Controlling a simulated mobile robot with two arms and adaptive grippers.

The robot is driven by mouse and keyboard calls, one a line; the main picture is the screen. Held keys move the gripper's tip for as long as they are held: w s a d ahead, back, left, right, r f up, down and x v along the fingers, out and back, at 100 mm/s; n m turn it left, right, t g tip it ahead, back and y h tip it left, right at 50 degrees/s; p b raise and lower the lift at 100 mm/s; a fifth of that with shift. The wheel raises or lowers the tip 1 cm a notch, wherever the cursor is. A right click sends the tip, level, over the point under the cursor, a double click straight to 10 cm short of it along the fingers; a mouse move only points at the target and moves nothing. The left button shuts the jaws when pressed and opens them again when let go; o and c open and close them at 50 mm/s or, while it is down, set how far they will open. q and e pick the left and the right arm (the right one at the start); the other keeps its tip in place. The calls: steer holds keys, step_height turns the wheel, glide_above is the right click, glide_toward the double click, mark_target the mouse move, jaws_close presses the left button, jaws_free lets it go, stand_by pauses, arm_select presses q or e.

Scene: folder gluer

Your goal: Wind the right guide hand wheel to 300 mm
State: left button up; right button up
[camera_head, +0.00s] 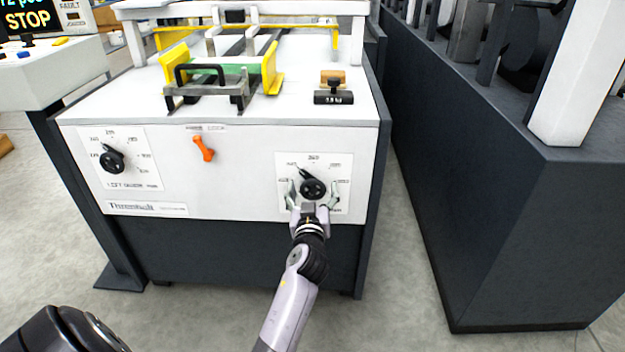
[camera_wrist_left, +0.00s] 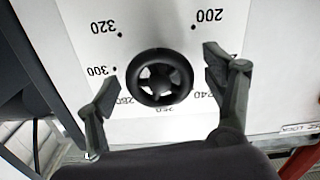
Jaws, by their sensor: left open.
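The right guide hand wheel (camera_head: 313,188) is a small black spoked wheel on a white dial plate (camera_head: 341,205) on the machine's front. A dark pointer-like part sticks out to its upper left; the figure there is too small to read surely. The left wrist view shows the wheel (camera_wrist_left: 160,77) with the dial upside down, its 300 mark to the left of the wheel. My left gripper (camera_head: 311,194) is open, one finger on each side of the wheel. In the left wrist view the gripper's fingers (camera_wrist_left: 157,82) show gaps to the rim. My right gripper is not in view.
A similar left guide wheel (camera_head: 112,161) and an orange lever (camera_head: 203,148) are on the same front panel. A small black counter-like block (camera_head: 333,97) sits on top. A dark machine body (camera_head: 490,200) stands to the right across a narrow floor gap.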

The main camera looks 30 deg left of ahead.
arm_select(q)
steer(key=shift+w+a, duration=0.1)
steer(key=shift+w, duration=0.1)
steer(key=shift+r, duration=0.1)
steer(key=shift+c, duration=0.2)
steer(key=c, duration=1.1)
